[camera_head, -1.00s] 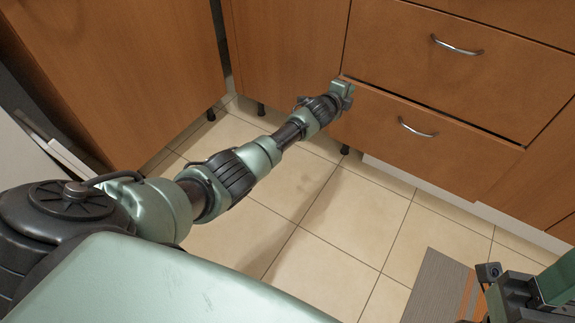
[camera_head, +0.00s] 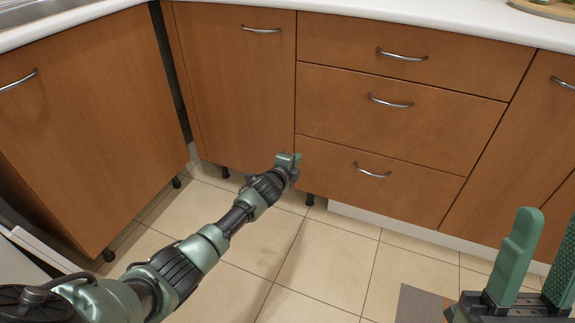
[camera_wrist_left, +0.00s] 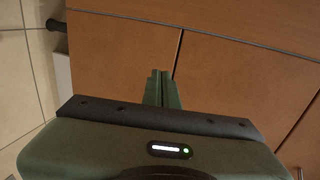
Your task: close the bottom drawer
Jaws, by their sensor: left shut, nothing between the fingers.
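The bottom drawer (camera_head: 325,182) is the lowest wooden front of the middle cabinet, with a curved metal handle (camera_head: 372,171). Its front looks flush or nearly flush with the drawer above. My left gripper (camera_head: 289,160) is shut and empty, at the upper left corner of this front; whether it touches cannot be told. In the left wrist view the shut fingers (camera_wrist_left: 161,88) point at the wood by the seam between the bottom drawer (camera_wrist_left: 110,60) and the middle drawer. My right gripper (camera_head: 549,225) is at the lower right, its fingers apart, away from the drawer.
The middle drawer (camera_head: 390,125) and top drawer (camera_head: 440,65) look closed. Cabinet doors stand left (camera_head: 230,90) and right (camera_head: 540,150), under a white counter (camera_head: 250,6). The tiled floor (camera_head: 320,265) is open, with a striped mat (camera_head: 420,305) at the bottom right.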

